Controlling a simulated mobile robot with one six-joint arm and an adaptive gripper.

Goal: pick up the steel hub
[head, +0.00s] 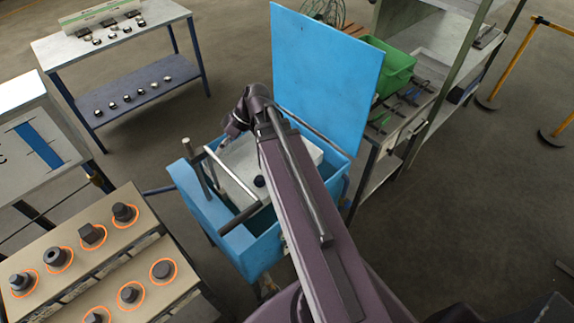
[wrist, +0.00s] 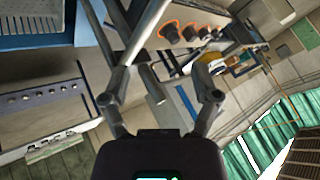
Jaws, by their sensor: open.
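Several dark metal parts stand in orange rings on the tan stepped rack at lower left in the head view. One is a round part with a hole in its top (head: 56,257); another is a stepped round part (head: 21,282). I cannot tell for sure which one is the steel hub. Similar ringed parts (wrist: 188,33) show small at the top of the wrist view, beyond the fingers.
The blue tub (head: 258,258) with a raised lid (head: 325,65) stands at centre, a pale block inside. The tan rack (head: 135,200) is at lower left. A table (head: 150,20) with small parts stands at the back left. A green bin (head: 392,72) sits on a bench at right.

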